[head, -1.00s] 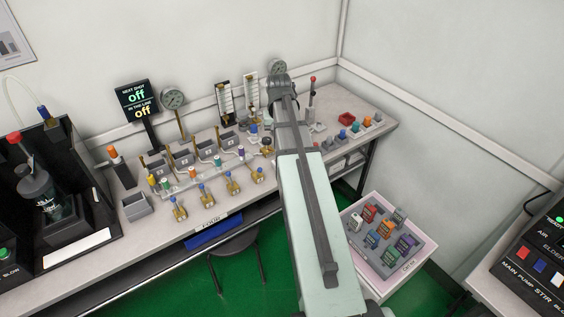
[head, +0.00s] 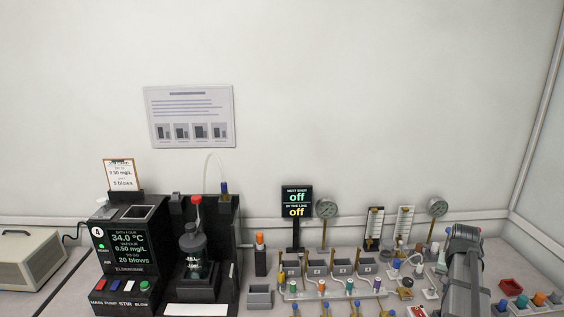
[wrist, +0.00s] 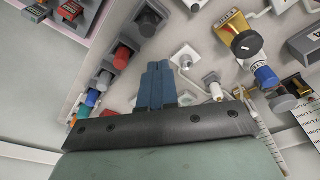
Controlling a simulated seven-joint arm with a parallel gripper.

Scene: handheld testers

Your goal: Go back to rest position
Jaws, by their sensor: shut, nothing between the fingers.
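My gripper (wrist: 158,68) shows in the wrist view with its two blue-grey fingers side by side, shut and empty. It is over the right part of the bench, apart from the fittings around it. In the head view my arm (head: 465,268) stands at the lower right, and I cannot make out the fingertips there.
The head view shows a black tester (head: 128,250), a display (head: 296,202) and a gauge (head: 326,208).

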